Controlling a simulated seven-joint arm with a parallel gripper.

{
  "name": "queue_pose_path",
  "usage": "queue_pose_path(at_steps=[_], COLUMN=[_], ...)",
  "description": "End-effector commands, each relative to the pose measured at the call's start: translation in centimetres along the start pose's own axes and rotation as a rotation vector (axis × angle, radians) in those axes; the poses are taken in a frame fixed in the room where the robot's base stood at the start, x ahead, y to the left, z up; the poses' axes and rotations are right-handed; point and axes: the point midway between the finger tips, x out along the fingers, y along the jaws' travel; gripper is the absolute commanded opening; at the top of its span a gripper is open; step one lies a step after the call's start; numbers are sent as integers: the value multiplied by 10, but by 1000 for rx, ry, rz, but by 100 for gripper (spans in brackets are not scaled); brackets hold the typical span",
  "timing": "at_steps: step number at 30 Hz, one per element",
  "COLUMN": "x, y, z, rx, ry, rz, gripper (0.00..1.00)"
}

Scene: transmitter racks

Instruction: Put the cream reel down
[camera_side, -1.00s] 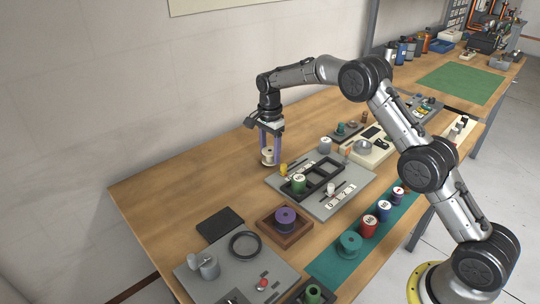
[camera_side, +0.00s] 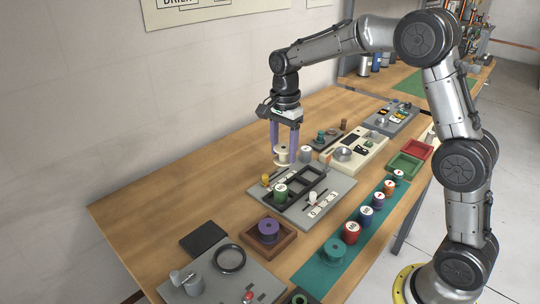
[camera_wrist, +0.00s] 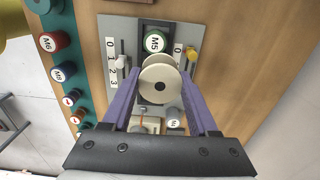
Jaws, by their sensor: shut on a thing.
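My gripper (camera_side: 284,150) is shut on the cream reel (camera_side: 283,155), with one purple finger on each side of it. In the side view the reel hangs upright near the far edge of the grey board with the black rack (camera_side: 297,188). I cannot tell how high it is. In the wrist view the cream reel (camera_wrist: 159,82) sits between the fingers and hides part of the rack behind it. A green reel marked M5 (camera_wrist: 155,41) stands in the rack, and it also shows in the side view (camera_side: 281,194).
A grey reel (camera_side: 306,154) stands close to the right of the held reel. A yellow knob (camera_side: 265,180) is on the board to its left. A purple reel (camera_side: 268,229) sits in a wooden tray. Coloured reels line a teal mat (camera_side: 313,277). Bare table lies at left.

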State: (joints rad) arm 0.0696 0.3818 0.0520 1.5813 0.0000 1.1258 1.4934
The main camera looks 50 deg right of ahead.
Motion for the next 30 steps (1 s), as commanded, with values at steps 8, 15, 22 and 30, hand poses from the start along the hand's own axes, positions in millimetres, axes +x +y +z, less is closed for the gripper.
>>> queue_pose_path(at_steps=[8, 15, 22, 30], x=[-2, 4, -6, -18], y=[7, 38, 96, 165], z=[0, 28, 97, 158], rx=[57, 223, 240, 97], ry=[0, 0, -1, -2], rz=[1, -2, -3, -3], gripper=[0, 0, 0, 0])
